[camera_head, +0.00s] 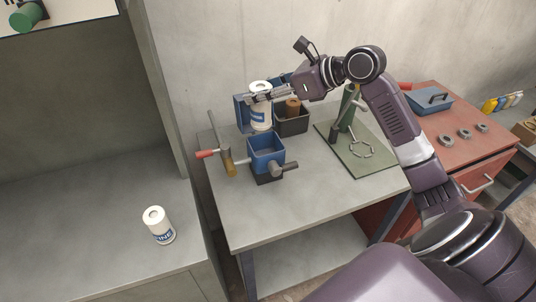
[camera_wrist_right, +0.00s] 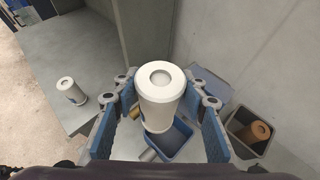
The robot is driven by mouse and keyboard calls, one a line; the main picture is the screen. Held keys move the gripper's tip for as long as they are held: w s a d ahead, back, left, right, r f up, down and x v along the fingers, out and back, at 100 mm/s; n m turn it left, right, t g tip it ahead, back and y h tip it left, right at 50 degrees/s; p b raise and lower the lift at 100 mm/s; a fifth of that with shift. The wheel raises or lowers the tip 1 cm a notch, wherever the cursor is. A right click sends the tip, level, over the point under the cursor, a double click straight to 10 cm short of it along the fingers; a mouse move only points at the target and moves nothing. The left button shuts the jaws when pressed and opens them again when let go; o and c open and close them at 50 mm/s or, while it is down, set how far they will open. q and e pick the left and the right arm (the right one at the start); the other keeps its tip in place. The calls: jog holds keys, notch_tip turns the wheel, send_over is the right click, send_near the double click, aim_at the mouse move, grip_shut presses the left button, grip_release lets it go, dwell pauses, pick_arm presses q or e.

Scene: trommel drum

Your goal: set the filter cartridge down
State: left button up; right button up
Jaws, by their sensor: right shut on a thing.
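A white filter cartridge (camera_head: 261,117) with a blue-marked label is upright in my right gripper (camera_head: 266,95), above the middle table's back left part. In the right wrist view the cartridge (camera_wrist_right: 160,100) is between the two blue finger pads of the gripper (camera_wrist_right: 163,112). Whether its lower end touches anything is hidden. A second white cartridge (camera_head: 158,226), with a blue label, stands upright on the grey surface at left; it also shows in the wrist view (camera_wrist_right: 71,91). My left gripper is not in view.
A blue open-topped box (camera_head: 267,160) stands in front of the held cartridge. A dark bin (camera_head: 292,127) with a brown cylinder is to its right. The table's front (camera_head: 270,205) is clear.

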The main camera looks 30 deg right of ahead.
aim_at(266, 135)
jog(key=w+d+r, duration=0.1)
jog(key=d+r, duration=0.1)
jog(key=r, duration=0.1)
jog(key=shift+w+m+h, duration=0.3)
jog(key=shift+w+m, duration=0.1)
pick_arm(q)
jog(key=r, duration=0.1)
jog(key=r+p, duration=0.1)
jog(key=p, duration=0.1)
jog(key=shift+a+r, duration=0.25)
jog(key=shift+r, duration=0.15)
pick_arm(e)
jog(key=f, duration=1.9)
jog(key=shift+w+d+f, duration=0.15)
jog(key=shift+d+f, duration=0.15)
jog(key=shift+f, duration=0.1)
jog(key=o, duration=1.3)
jog(key=shift+f, duration=0.15)
